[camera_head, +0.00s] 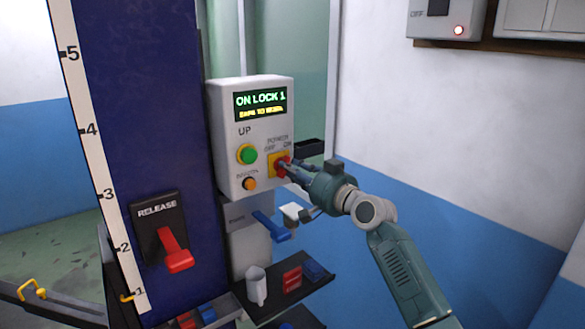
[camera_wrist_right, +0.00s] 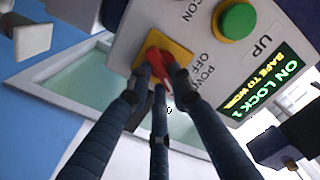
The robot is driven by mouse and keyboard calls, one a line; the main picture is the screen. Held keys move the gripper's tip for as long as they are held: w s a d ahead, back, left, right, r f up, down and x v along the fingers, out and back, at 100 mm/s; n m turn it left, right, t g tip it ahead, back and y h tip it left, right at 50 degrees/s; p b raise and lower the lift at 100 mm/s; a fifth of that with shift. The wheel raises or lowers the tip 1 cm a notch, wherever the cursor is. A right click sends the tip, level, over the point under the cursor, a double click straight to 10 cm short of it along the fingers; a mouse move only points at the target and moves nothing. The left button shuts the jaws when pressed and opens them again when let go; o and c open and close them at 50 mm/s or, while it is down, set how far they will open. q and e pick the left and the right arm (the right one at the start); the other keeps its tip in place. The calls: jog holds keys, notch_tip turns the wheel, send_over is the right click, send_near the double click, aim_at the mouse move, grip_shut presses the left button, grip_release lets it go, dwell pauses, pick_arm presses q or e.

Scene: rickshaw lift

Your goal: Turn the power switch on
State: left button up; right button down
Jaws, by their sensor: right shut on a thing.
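The power switch (camera_head: 279,164) is a red rotary knob on a yellow plate, marked OFF and ON, on the grey control box (camera_head: 222,130). My right gripper (camera_head: 285,168) is at the knob with its fingers shut around it. In the right wrist view the red knob (camera_wrist_right: 158,66) sits between the fingertips (camera_wrist_right: 162,75) of my right gripper and points down in that picture. The fingers hide part of the knob. The lit display (camera_head: 261,104) reads "ON LOCK 1" with a yellow line under it. My left gripper is not in view.
A green UP button (camera_head: 247,154) and an orange button (camera_head: 250,184) are beside the switch. A red release lever (camera_head: 177,252) is on the blue column (camera_head: 140,90).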

jog(key=shift+f+m, duration=0.1)
jog(key=shift+m, duration=0.7)
jog(key=c, duration=1.5)
grip_release()
jog(key=shift+c, duration=0.2)
jog(key=v, duration=1.2)
